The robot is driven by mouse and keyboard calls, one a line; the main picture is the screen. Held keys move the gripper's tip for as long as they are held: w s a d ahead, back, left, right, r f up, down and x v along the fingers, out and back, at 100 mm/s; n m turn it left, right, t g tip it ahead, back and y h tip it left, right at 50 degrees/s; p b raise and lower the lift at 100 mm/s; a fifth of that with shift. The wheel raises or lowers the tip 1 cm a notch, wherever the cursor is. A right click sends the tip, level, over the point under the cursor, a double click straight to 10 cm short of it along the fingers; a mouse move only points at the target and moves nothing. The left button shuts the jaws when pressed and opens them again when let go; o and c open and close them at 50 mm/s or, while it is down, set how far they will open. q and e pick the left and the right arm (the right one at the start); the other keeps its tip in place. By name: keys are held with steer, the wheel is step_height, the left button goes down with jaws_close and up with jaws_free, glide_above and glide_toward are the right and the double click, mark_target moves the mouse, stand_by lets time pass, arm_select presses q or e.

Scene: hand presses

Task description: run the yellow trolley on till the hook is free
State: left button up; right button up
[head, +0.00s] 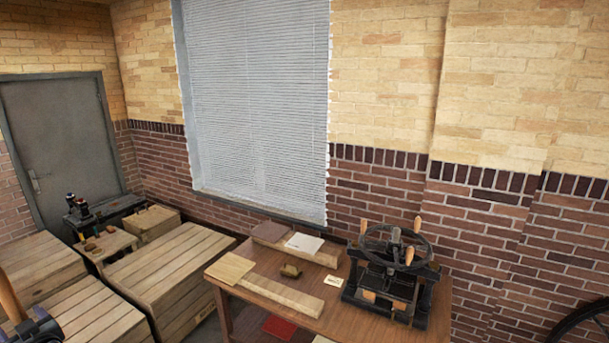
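I see no yellow trolley and no hook in the head view. Neither of my grippers can be made out in it. A dark object (38,327) with a wooden handle (10,297) is cut off by the lower left corner, and I cannot tell what it is.
A wooden table (240,325) carries a black hand press (390,268) with a wheel, boards (282,294) and a small brown block (290,271). Slatted wooden crates (170,268) fill the left side. A grey door (60,140) and a blind-covered window (255,100) are behind.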

arm_select(q)
steer(key=shift+d, duration=0.1)
steer(key=p+v, duration=0.6)
steer(key=v, duration=0.3)
steer(key=shift+f, duration=0.1)
stand_by(0.3)
